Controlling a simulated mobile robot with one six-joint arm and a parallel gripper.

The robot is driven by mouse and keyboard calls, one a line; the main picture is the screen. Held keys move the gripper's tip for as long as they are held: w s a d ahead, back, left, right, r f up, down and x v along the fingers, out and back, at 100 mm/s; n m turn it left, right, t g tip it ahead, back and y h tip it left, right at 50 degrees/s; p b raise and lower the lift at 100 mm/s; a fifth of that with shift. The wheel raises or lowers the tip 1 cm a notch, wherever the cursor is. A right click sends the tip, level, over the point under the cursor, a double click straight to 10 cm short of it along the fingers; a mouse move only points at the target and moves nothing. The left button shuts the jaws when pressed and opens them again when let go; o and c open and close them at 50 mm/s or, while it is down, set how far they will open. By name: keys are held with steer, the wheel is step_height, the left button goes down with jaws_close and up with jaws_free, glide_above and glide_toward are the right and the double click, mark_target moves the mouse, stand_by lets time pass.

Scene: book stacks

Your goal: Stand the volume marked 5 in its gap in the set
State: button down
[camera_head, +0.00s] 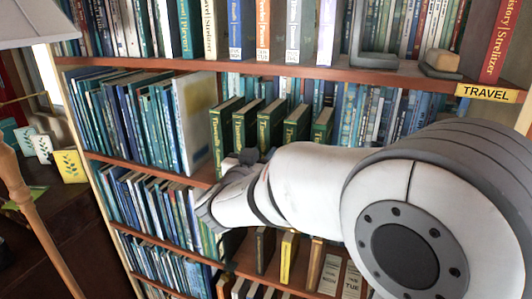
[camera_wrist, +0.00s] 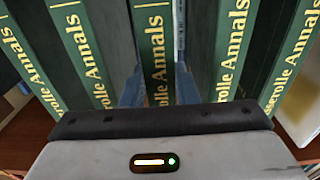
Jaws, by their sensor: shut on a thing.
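Several matching green volumes with yellow "Casserolle Annals" lettering stand upright on the middle shelf. My gripper (camera_head: 250,157) is at the lower front of this row, and its dark edge (camera_wrist: 158,112) crosses the wrist view. It appears shut on the middle green volume (camera_wrist: 155,45), likely the third from left in the head view (camera_head: 270,125). This volume stands in the row with narrow spaces on both sides. Neighbouring volumes (camera_wrist: 222,50) and (camera_wrist: 80,45) stand apart from it.
A large pale book (camera_head: 196,110) stands left of the green row, with blue books (camera_head: 130,115) beyond. The shelf above (camera_head: 250,68) carries more books and a grey bookend (camera_head: 374,58). A lamp (camera_head: 35,22) stands at left.

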steer(key=shift+f, duration=0.1)
steer(key=shift+f+b, duration=0.25)
steer(key=shift+b, duration=0.2)
steer(key=c, duration=1.1)
jaws_free()
